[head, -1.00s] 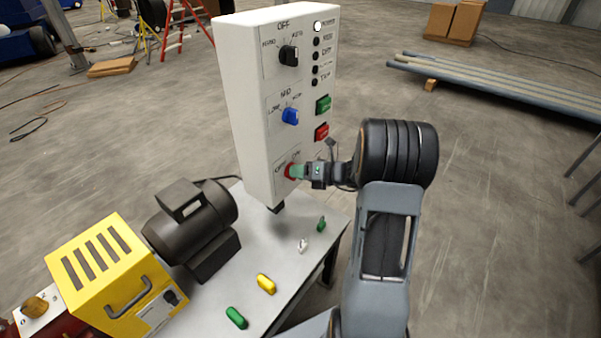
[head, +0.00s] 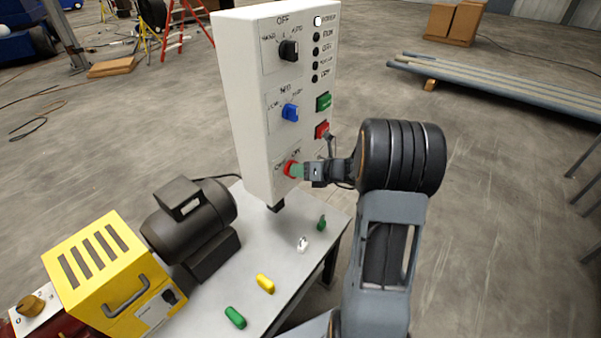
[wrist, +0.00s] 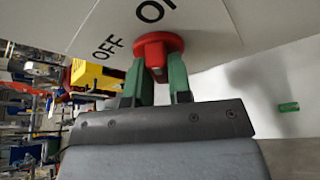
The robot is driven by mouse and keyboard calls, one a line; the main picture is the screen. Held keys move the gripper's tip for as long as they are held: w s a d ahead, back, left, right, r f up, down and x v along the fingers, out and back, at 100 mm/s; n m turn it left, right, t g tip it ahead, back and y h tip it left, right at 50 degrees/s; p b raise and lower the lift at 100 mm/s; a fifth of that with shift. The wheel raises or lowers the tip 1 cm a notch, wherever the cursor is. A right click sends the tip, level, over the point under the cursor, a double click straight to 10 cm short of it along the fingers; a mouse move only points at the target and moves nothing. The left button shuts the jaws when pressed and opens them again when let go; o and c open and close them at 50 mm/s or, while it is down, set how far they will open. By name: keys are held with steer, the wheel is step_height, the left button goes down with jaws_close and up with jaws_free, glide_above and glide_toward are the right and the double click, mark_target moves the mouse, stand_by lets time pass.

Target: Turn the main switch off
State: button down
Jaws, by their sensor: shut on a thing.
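The main switch is a red rotary knob (wrist: 157,48) low on the front of the white control box (head: 240,110). The words OFF and ON are printed beside it; OFF is fully readable in the wrist view, ON is partly cut off. My gripper (wrist: 160,85) has its two green fingers on either side of the knob's grip, shut on it. In the head view the gripper (head: 298,171) reaches the knob from the right and hides part of it. Which mark the knob points to I cannot tell.
Above the knob are a blue selector (head: 290,113), a black selector (head: 289,50), and green (head: 323,102) and red (head: 321,130) push buttons close to my gripper. A top lamp (head: 318,21) is lit white. The table (head: 205,300) holds a dark motor (head: 190,222), a yellow box (head: 105,275) and loose small pieces.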

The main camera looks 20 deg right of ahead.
steer(key=n+t+h+b, duration=0.1)
steer(key=n+h+b, duration=0.1)
steer(key=b, duration=0.5)
steer(key=n+t+h+b, duration=0.1)
steer(key=n+h+b, duration=0.1)
steer(key=n+b, duration=0.3)
steer(key=n+t+h+b, duration=0.1)
steer(key=n+h+b, duration=0.1)
steer(key=b, duration=0.9)
steer(key=shift+s+a+f+n+t, duration=0.2)
steer(key=shift+a+n+t, duration=0.15)
steer(key=shift+n, duration=0.45)
steer(key=shift+r, duration=0.15)
steer(key=c, duration=1)
jaws_free()
steer(key=shift+c, duration=0.2)
steer(key=p+v, duration=0.1)
steer(key=v, duration=1.2)
steer(key=shift+s+p, duration=0.3)
steer(key=shift+s, duration=0.1)
